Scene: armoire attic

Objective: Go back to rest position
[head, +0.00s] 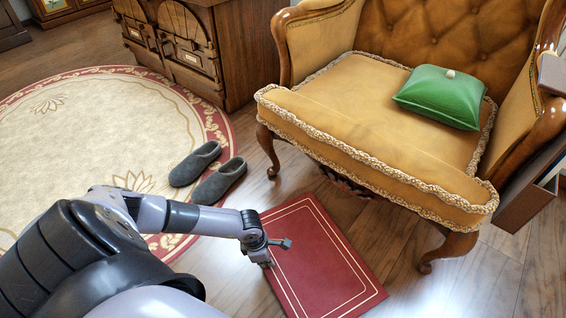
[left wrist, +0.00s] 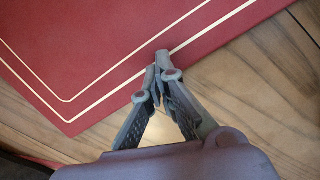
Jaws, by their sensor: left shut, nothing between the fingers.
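My left gripper (head: 279,254) is above the left edge of a red flat panel with a gold border line (head: 322,262), which lies on the wooden floor. In the left wrist view its fingertips (left wrist: 162,72) meet, with nothing between them, over the panel's edge (left wrist: 90,50). I cannot tell whether the gripper touches the panel. My left arm reaches in from the lower left. My right gripper is not in view.
A tan armchair (head: 350,110) with a green cushion (head: 441,96) stands behind the panel. Grey slippers (head: 219,181) lie at the edge of a round rug (head: 75,130). A wooden cabinet (head: 240,50) stands at the back. A brown box-like object (head: 525,190) is at right.

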